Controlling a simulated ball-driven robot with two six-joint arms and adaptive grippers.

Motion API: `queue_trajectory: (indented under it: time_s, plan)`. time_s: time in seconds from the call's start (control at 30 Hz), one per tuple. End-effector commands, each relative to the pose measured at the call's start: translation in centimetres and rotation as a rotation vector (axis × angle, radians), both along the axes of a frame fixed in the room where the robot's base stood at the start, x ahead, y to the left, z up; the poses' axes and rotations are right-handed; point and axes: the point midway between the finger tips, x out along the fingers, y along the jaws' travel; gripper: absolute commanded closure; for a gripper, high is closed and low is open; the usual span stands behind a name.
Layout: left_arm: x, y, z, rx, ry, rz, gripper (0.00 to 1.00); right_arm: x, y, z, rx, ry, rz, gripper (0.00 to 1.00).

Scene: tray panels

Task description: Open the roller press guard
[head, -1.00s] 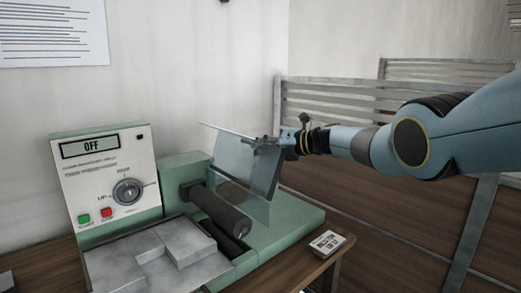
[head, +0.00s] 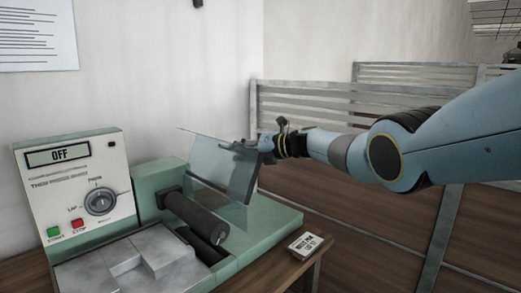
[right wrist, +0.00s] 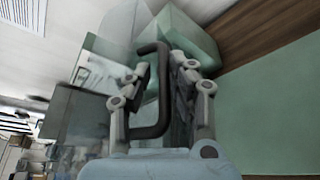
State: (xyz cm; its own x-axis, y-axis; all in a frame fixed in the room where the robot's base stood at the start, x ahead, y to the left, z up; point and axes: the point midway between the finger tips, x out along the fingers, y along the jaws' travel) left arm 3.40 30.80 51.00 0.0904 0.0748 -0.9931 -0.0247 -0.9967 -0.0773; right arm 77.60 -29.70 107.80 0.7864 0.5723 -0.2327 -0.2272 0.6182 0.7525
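The roller press (head: 260,219) is a green machine with a dark roller (head: 196,214) on the table at the lower left of the head view. Its clear guard (head: 216,188) stands tilted above and behind the roller. My right gripper (head: 249,147) is at the guard's upper right edge. In the right wrist view the guard's dark U-shaped handle (right wrist: 162,95) passes between the fingers of my right gripper (right wrist: 165,75). The fingers lie close on both sides of its bar and appear shut on it. My left gripper is not in view.
The control panel (head: 75,190) reads OFF and has a knob with green and red buttons. Grey blocks (head: 154,250) lie on the press bed. A small labelled box (head: 305,245) sits near the table's right edge. A slatted metal barrier (head: 320,105) stands behind my right arm.

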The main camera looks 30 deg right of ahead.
Motion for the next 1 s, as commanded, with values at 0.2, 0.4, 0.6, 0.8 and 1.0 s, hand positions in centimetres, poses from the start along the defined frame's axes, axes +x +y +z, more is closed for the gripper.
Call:
queue_trajectory:
  time_s: [0.2,0.4,0.6,0.8,1.0]
  plan:
    - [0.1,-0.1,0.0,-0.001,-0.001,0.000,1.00,-1.8,-1.1,0.3,-0.006,0.000,0.002,0.79]
    - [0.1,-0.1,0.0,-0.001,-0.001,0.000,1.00,-4.5,-3.0,1.1,-0.007,0.002,0.002,0.79]
    - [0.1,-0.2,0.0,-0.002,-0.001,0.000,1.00,-7.4,-5.2,1.9,-0.007,0.003,0.001,0.79]
    - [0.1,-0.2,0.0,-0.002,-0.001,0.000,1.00,-8.8,-6.1,2.4,-0.004,0.004,0.002,0.79]
    - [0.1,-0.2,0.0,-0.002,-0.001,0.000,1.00,-9.0,-6.2,2.5,-0.002,0.004,0.003,0.79]
